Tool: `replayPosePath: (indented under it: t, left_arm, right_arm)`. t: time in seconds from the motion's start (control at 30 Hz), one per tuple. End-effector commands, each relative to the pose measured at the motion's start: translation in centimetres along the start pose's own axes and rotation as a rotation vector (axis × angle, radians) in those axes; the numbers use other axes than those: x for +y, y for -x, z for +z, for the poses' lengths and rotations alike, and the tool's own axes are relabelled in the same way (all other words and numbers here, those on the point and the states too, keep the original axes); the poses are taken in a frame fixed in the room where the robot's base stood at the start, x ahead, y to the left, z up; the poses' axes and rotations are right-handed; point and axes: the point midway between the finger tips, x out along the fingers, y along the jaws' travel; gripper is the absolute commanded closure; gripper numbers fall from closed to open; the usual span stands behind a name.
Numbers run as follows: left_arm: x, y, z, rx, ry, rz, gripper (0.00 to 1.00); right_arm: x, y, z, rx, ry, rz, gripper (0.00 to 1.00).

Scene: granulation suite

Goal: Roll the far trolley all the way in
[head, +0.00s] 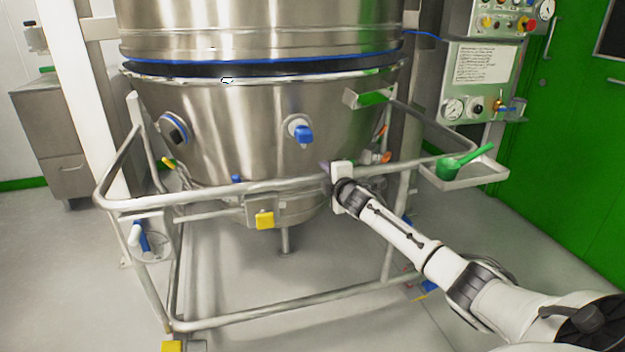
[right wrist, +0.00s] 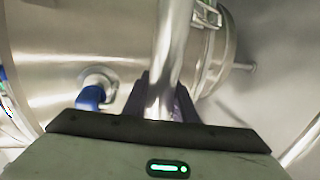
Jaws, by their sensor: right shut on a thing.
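The trolley (head: 275,182) is a steel tube frame on casters that carries a large steel bowl (head: 240,125). The bowl sits below the upper steel vessel (head: 250,25), with a dark band edged in blue between them. My right gripper (head: 329,175) is at the trolley's front top rail, right of its middle. In the right wrist view the rail (right wrist: 166,60) runs between the two dark fingers (right wrist: 163,100), and the gripper is shut on it. The far ends of the trolley's frame are partly hidden behind the bowl. My left gripper is not in view.
A control panel (head: 483,65) with gauges stands at the back right, beside a green door (head: 575,130). A green scoop (head: 462,162) lies on a small tray at the trolley's right corner. A steel cabinet (head: 55,130) stands at the left. The floor in front is clear.

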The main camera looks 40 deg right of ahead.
Motion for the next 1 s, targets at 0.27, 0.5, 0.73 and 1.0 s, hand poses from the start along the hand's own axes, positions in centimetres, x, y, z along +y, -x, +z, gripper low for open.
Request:
replayPosePath:
  t: [0.27,0.5,0.73,1.0]
  left_arm:
    - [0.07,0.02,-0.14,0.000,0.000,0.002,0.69]
    - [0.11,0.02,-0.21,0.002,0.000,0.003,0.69]
    - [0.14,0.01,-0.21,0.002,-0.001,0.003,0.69]
    - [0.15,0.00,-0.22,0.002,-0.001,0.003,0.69]
  right_arm:
    - [1.43,-0.34,0.83,-0.008,0.000,0.020,1.00]
    - [1.47,-0.34,0.79,-0.007,0.000,0.021,0.65]
    - [1.04,-0.34,0.70,-0.007,0.000,0.014,0.57]
    - [0.61,-0.31,0.59,-0.006,-0.001,0.007,0.57]
